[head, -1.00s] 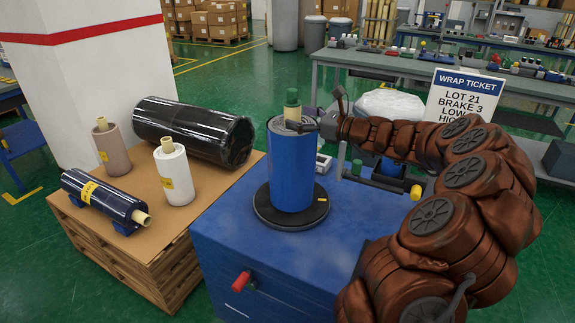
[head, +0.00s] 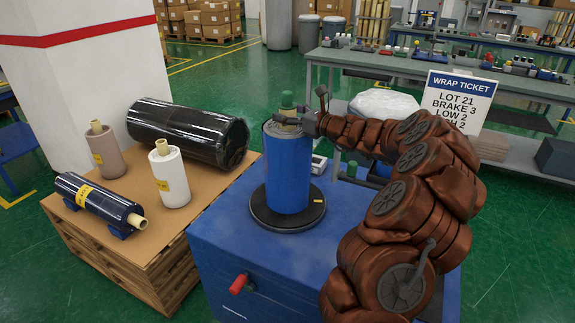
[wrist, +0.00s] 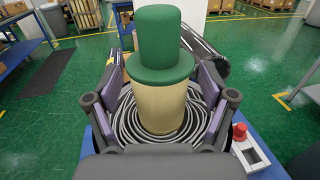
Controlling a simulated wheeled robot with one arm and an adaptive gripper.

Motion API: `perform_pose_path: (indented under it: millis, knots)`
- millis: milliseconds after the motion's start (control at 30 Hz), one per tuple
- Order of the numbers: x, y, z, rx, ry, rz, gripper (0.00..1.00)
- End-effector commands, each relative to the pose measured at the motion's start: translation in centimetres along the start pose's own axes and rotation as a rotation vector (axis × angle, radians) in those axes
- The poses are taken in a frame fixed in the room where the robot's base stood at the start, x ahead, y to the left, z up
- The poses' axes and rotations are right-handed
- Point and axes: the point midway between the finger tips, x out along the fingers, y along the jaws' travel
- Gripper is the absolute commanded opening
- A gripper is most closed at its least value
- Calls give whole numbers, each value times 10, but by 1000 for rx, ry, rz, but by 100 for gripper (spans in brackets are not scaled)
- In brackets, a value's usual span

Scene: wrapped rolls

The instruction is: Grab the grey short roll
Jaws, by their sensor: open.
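The short grey-brown roll (head: 105,152) stands upright with its pale core showing, at the back left of the cardboard-topped pallet (head: 140,225). My gripper (head: 300,121) is far to its right, at the top of a blue roll (head: 287,175) on a black round plate (head: 262,215). In the wrist view my open gripper (wrist: 160,92) has one finger on each side of the blue roll's pale core (wrist: 160,108). A green plug (wrist: 160,45) caps this core. I see gaps between the fingers and the core.
A white roll (head: 172,178), a dark-blue lying roll (head: 98,200) and a large black wrapped roll (head: 190,132) share the pallet. The blue cabinet (head: 260,265) has a red handle (head: 240,283). A wrap ticket sign (head: 458,100) stands behind my arm.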

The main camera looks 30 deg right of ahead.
Motion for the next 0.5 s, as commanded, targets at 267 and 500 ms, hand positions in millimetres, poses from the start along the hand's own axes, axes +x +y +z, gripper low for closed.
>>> perform_pose_path:
  millis: [267, 500]
  knots:
    - [0, 0, 0, 0, -1, 0, 75]
    - [0, 0, 0, 0, -1, 1, 50]
